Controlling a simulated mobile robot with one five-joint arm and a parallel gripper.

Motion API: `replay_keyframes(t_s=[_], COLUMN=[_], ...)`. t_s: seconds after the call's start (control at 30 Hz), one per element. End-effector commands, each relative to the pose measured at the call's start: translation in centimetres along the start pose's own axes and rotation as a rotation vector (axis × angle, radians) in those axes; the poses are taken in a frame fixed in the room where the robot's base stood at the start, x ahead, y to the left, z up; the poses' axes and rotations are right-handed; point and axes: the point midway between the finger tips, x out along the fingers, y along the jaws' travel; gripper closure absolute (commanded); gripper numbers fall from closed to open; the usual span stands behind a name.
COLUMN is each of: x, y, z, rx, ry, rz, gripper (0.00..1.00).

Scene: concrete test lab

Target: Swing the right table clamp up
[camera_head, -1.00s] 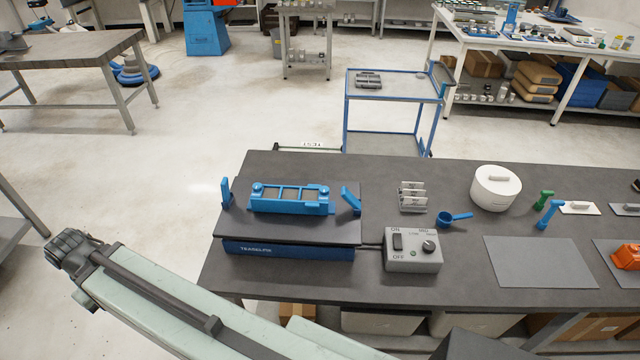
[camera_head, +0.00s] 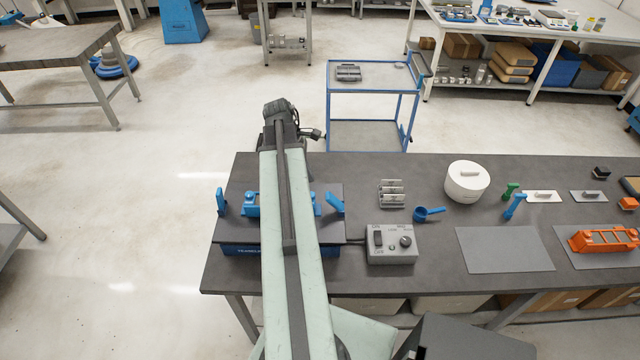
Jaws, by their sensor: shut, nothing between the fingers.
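The vibrating table (camera_head: 240,248) is a dark plate on a blue base at the left end of the bench. Its right clamp (camera_head: 335,204) is a blue lever at the plate's right side, tilted with its upper end to the left. The left clamp (camera_head: 220,201) is a blue lever standing nearly upright at the left side. A blue mould (camera_head: 252,204) lies between them, its middle hidden behind my arm. My gripper (camera_head: 317,134) is small and dark at the arm's far end, beyond the bench's back edge. It is shut and empty, apart from both clamps.
A grey control box (camera_head: 391,245) stands right of the table. A blue-framed cart (camera_head: 372,75) stands behind the bench.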

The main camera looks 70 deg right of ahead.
Motion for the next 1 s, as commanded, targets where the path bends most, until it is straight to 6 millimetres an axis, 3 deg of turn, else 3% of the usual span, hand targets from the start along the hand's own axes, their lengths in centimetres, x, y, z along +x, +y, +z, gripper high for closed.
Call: replay_keyframes(t_s=[0.33,0.77,1.0], x=[1.9,9.8,10.2], y=[0.1,0.1,0.1], z=[0.3,0.2,0.4], rx=[-0.006,-0.006,-0.008], ry=[-0.003,-0.002,-0.002], rz=[-0.003,-0.002,-0.001], gripper=[1.0,1.0,1.0])
